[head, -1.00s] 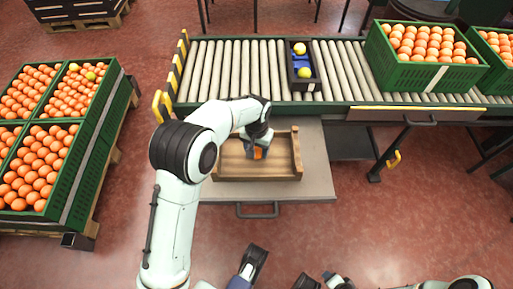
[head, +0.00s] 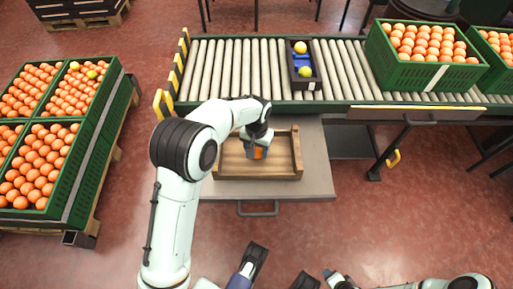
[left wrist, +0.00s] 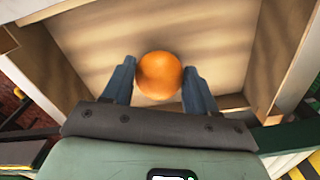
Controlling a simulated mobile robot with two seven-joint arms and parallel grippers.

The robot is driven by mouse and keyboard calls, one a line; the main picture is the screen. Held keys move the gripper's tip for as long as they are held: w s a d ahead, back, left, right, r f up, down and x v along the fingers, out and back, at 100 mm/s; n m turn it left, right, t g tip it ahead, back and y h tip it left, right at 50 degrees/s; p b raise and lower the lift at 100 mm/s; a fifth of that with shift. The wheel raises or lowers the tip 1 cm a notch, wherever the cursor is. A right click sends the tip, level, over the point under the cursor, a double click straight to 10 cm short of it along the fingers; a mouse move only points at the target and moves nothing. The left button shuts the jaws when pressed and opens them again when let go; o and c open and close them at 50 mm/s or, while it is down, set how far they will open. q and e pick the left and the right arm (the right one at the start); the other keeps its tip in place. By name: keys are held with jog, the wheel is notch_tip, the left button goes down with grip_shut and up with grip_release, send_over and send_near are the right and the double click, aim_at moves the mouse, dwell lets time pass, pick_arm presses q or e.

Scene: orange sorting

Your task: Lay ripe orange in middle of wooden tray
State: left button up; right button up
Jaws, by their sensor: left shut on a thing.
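An orange (head: 259,153) is held between the fingers of my left gripper (head: 256,146), over the middle of the wooden tray (head: 297,153). In the left wrist view the whole orange (left wrist: 160,75) shows between the two blue-grey fingers of the left gripper (left wrist: 159,82), which touch its sides. The floor of the wooden tray (left wrist: 95,40) lies behind it, with no other fruit seen in it. I cannot tell whether the orange touches that floor. Dark finger-like parts of my right gripper show at the bottom of the head view, cut off by the edge.
The tray stands on a grey table (head: 318,180) in front of a roller conveyor (head: 225,70). A black box (head: 316,70) with two yellowish fruits sits on the rollers. Green crates (head: 425,75) of oranges stand at the right, and more crates (head: 85,150) at the left.

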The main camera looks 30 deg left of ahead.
pick_arm(q)
jog(key=shift+f, duration=0.55)
pick_arm(e)
jog(key=shift+f, duration=0.25)
pick_arm(q)
jog(key=o, duration=1.4)
jog(key=shift+r+p, duration=1.3)
jog(key=shift+r, duration=0.75)
jog(key=shift+r+p, duration=1.5)
jog(key=shift+r, duration=0.45)
pick_arm(e)
jog(key=s+a+r+g+y, duration=0.1)
jog(key=s+a+r+g, duration=0.2)
jog(key=s+r, duration=0.4)
jog(key=shift+s+a+n+y, duration=0.35)
jog(key=shift+s+a, duration=0.45)
jog(key=shift+s, duration=0.35)
